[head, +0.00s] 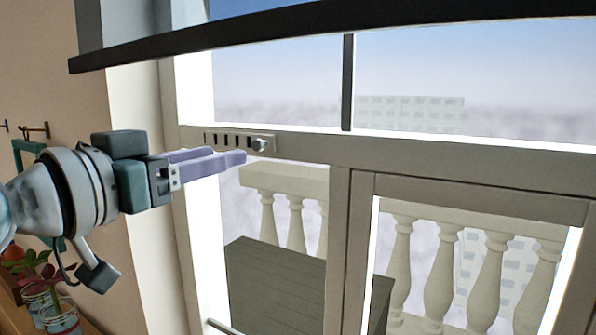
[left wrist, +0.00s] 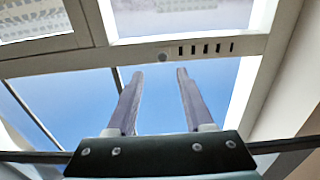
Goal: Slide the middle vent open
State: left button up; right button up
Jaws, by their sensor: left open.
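One vent (head: 227,139) shows, a pale plate with several dark slots, set in the horizontal window rail. A round pale knob (head: 261,144) sits at its right end. In the left wrist view the vent's slots (left wrist: 206,48) lie right of the knob (left wrist: 163,56). My left gripper (head: 229,155) is open and empty, with its lilac fingers pointing right, in front of and slightly below the vent. In the left wrist view its fingertips (left wrist: 160,74) lie on either side of the knob's line, apart from it. My right gripper is out of view.
A dark bar (head: 320,35) crosses above the window. The window frame (head: 430,162) runs right, with a balcony balustrade (head: 440,216) and a dark box (head: 270,285) beyond the glass. Potted plants (head: 50,290) stand at lower left, below my arm.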

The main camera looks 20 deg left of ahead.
pick_arm(q)
jog(key=shift+s+a+b, duration=0.15)
jog(key=shift+s+b, duration=0.15)
jog(key=shift+s, duration=1)
